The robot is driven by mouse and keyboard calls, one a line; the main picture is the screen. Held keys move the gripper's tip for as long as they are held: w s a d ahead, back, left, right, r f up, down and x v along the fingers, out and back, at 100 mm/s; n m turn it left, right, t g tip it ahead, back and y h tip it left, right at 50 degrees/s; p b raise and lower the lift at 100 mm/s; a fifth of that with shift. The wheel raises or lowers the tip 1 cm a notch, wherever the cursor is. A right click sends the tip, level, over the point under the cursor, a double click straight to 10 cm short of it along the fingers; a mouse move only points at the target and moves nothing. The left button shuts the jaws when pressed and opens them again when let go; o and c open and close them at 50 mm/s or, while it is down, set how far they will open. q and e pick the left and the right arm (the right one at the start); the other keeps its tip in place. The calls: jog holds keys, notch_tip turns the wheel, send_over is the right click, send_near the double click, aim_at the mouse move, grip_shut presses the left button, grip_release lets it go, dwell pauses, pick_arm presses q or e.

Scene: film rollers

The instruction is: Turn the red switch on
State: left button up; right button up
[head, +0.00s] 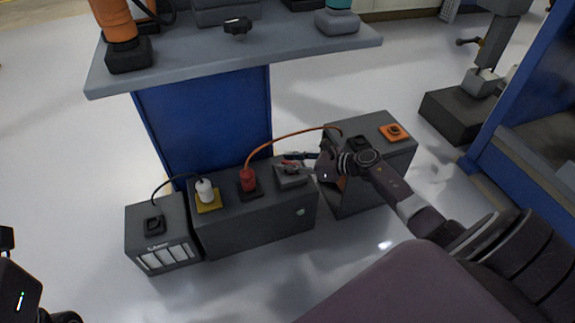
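A grey switch box (290,178) sits on top of the low dark cabinet, at its right end. A small red part, which looks like the red switch (289,163), shows on its upper side. My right gripper (293,161) reaches in from the right, with its fingertips at the red part. The fingers look spread apart, one above and one below the red part in the picture. I cannot tell whether they touch it. The gripper hides some of the box. Only dark parts of my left arm show at the lower left edge; its fingers are not visible.
A red plug (248,180) with an orange cable and a white plug (205,190) on a yellow base stand on the low cabinet (250,222). A grey cabinet (380,165) with an orange button (394,132) stands right. The blue-legged table (290,62) is behind.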

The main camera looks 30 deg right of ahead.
jog(key=shift+w+a+f, duration=0.1)
jog(key=shift+w, duration=0.05)
jog(key=shift+c, duration=0.2)
grip_shut()
